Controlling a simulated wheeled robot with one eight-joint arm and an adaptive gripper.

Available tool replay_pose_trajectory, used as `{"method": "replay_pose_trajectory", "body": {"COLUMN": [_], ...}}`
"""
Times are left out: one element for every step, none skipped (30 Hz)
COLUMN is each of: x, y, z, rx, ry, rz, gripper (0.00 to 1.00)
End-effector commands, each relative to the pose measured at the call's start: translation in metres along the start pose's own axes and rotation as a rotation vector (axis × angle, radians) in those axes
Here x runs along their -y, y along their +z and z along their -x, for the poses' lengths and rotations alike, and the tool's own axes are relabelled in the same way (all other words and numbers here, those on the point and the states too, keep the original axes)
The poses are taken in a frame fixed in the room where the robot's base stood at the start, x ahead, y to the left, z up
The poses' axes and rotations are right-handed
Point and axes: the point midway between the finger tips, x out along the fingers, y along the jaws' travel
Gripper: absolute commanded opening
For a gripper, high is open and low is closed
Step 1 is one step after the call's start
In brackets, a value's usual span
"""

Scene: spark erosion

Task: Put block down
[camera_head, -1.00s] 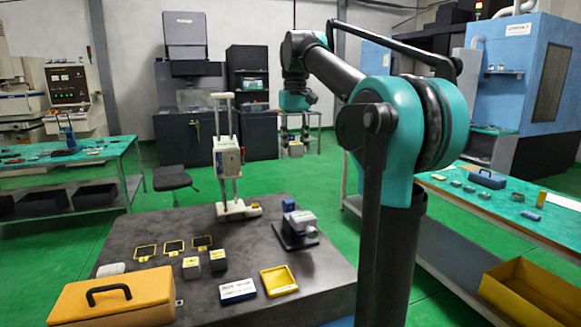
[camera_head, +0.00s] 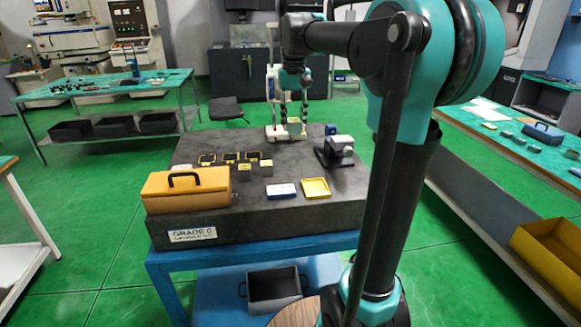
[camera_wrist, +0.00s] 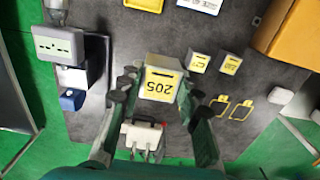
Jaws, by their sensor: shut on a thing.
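My gripper (camera_head: 294,112) hangs over the back of the dark granite plate (camera_head: 300,213), shut on a pale block with a yellow label. In the wrist view the held block (camera_wrist: 162,85) reads "205" and sits between the two fingers. It looks larger than two similar blocks, a left one (camera_head: 245,172) and a right one (camera_head: 266,166), standing on the plate. Three yellow-framed dark marks, left (camera_head: 207,158), middle (camera_head: 229,157) and right (camera_head: 250,156), lie behind those blocks. Two show in the wrist view. Clearance under the held block cannot be told.
A height gauge (camera_head: 272,88) stands close behind my gripper. A grey device (camera_head: 340,150) on a black base is to the right. An orange case (camera_head: 187,188), blue-white box (camera_head: 281,190) and yellow tray (camera_head: 315,188) occupy the front. Bare plate lies between gripper and tray.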

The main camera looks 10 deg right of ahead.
Motion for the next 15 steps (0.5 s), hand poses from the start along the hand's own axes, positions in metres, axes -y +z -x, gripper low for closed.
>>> {"method": "replay_pose_trajectory", "body": {"x": [0.0,0.0,0.0,0.0,0.0,0.0,0.0,0.0,0.0,0.0,0.0,0.0,0.0,0.0,0.0], "y": [0.0,0.0,0.0,0.0,0.0,0.0,0.0,0.0,-0.001,0.0,0.0,0.0,0.0,0.0,0.0], "z": [-0.013,-0.021,-0.03,-0.038,-0.045,-0.055,-0.062,-0.069,-0.077,-0.083,-0.088,-0.094,-0.098,-0.101,-0.104], "rx": [0.0,0.0,0.0,0.0,0.0,0.0,0.0,0.0,0.0,0.0,0.0,0.0,0.0,0.0,0.0], "ry": [0.0,0.0,0.0,0.0,0.0,0.0,0.0,0.0,0.0,0.0,0.0,0.0,0.0,0.0,0.0], "rz": [0.0,0.0,0.0,0.0,0.0,0.0,0.0,0.0,0.0,0.0,0.001,0.001,0.001,0.001,0.001], "gripper": [0.0,0.0,0.0,0.0,0.0,0.0,0.0,0.0,0.0,0.0,0.0,0.0,0.0,0.0,0.0]}}
